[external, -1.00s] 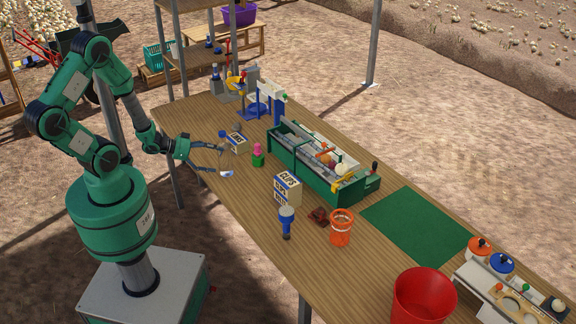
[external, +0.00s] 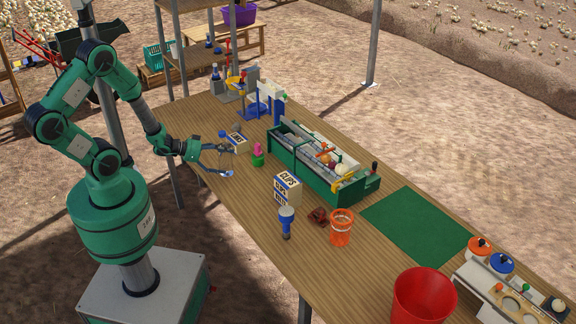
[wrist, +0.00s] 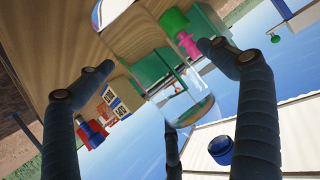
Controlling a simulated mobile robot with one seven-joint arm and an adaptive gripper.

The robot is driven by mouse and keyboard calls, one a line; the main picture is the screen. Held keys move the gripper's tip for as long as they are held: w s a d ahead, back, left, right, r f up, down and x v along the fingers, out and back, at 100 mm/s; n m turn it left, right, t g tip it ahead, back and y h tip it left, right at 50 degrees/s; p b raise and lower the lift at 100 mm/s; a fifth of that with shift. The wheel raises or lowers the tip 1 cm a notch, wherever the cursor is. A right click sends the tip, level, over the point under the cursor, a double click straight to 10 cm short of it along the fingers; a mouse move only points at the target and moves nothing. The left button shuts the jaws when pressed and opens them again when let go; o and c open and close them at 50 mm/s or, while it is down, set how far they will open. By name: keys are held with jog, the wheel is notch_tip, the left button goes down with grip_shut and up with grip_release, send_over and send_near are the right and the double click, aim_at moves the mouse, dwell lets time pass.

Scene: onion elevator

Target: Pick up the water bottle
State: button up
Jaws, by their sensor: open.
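A clear, see-through water bottle (wrist: 190,100) shows in the wrist view, slanting across the picture between my fingers. A pale part shows at its upper end. My gripper (wrist: 158,60) is open, with one finger on each side of the bottle; I cannot tell whether either finger touches it. The bottle is hard to make out there against the table and fingers.
A small pink-topped green bottle (external: 258,155) and a labelled white box (external: 237,142) stand close to my gripper. The table's near edge is close.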

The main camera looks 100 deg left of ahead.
jog(key=c, duration=1.7)
jog(key=shift+c, duration=0.6)
jog(key=shift+r, duration=0.2)
jog(key=shift+r+p, duration=0.35)
jog(key=shift+r, duration=0.25)
jog(key=s+d+r+p, duration=0.3)
jog(key=s+d, duration=0.7)
jog(key=s, duration=0.2)
jog(key=shift+r+p, duration=0.2)
jog(key=shift+p, duration=0.1)
jog(key=shift+s+d, duration=0.15)
